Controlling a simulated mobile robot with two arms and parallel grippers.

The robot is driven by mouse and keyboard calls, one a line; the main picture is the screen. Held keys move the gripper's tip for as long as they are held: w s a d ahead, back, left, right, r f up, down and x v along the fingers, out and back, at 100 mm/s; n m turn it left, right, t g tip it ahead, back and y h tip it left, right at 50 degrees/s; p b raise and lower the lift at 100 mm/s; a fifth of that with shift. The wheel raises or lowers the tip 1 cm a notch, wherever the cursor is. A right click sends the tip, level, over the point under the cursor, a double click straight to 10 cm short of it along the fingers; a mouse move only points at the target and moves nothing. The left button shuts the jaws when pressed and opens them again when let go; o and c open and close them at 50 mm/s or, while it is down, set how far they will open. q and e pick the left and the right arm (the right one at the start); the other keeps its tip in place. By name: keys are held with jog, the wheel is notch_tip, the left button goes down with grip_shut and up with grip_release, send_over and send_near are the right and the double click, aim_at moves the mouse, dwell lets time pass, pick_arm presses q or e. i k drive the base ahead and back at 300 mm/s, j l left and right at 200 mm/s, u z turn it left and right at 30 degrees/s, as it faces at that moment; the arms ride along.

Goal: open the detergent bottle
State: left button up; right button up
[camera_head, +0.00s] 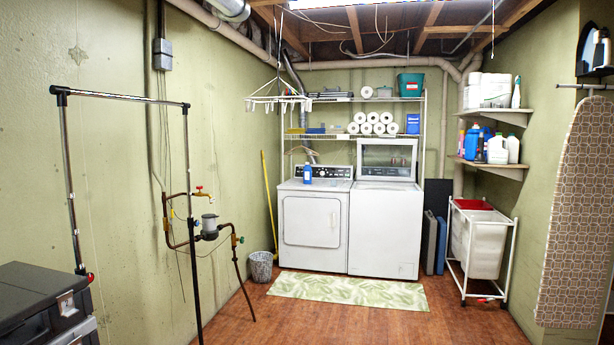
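A small blue bottle (307,173) stands upright on top of the white dryer (312,220), near its left side, in the head view. It looks like the detergent bottle, but its label and cap are too small to read from here. More bottles stand on the right wall shelf, among them a blue one (472,142) and a white jug (497,149). Neither of my grippers is in view.
A washer with its lid raised (384,227) stands right of the dryer. A leafy mat (349,291) lies in front. A metal rack (72,190) and pipes line the left; a dark box (40,305) is at lower left. A hamper (478,243) stands right. The middle floor is clear.

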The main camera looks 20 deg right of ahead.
aim_at(307, 170)
jog(key=i+l+z, duration=0.35)
jog(key=i, duration=0.7)
jog(key=i+z, duration=0.3)
jog(key=i, duration=5.6)
